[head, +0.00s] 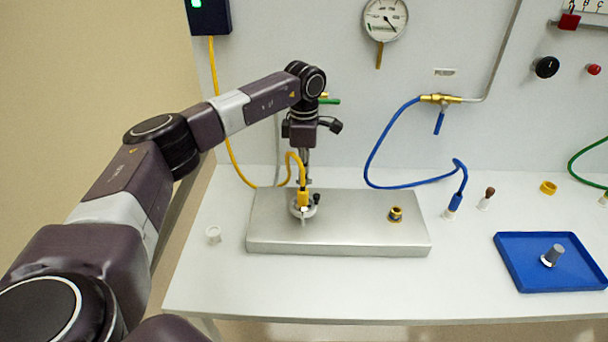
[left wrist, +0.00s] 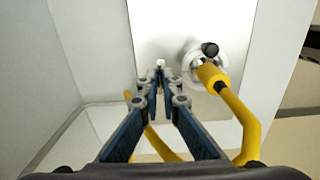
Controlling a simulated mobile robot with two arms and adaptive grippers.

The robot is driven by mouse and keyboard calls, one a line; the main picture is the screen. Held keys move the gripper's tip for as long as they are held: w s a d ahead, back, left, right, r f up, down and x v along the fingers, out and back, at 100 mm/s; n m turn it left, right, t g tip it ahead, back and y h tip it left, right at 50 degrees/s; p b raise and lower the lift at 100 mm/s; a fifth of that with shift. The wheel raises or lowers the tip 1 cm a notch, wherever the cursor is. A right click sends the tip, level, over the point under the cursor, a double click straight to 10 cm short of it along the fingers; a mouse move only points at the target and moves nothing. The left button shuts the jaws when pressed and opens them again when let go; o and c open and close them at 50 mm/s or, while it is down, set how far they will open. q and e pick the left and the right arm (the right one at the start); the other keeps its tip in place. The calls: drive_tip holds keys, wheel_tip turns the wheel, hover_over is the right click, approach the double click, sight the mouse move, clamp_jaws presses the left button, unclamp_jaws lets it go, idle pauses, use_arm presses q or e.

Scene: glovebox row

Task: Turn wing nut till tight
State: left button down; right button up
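A small pale metal piece (left wrist: 160,63), possibly the wing nut, shows just beyond my left fingertips in the left wrist view; its shape is too small to make out. My left gripper (left wrist: 161,82) points at it with its fingers close together and a narrow gap between them. I cannot tell whether they touch the piece. In the head view my left gripper (head: 304,172) hangs over the left part of a metal block (head: 350,237), partly hidden by a yellow hose. Beside it, a round pale fitting (left wrist: 192,52) carries a black knob (left wrist: 210,49) and a yellow connector (left wrist: 212,78).
The yellow hose (left wrist: 246,125) loops close to my left gripper. A brass-coloured ring fitting (head: 396,214) sits on the block's right side. A white cap (head: 213,234) stands left of the block. A blue tray (head: 515,274) and blue hose (head: 376,150) are at right.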

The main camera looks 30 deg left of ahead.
use_arm(q)
drive_tip(key=shift+w+r, duration=0.15)
drive_tip(key=shift+r, duration=0.05)
drive_tip(key=c, duration=2.2)
unclamp_jaws()
drive_tip(key=shift+o, duration=0.2)
drive_tip(key=shift+f, duration=0.1)
wheel_tip(320, 180, up, 12)
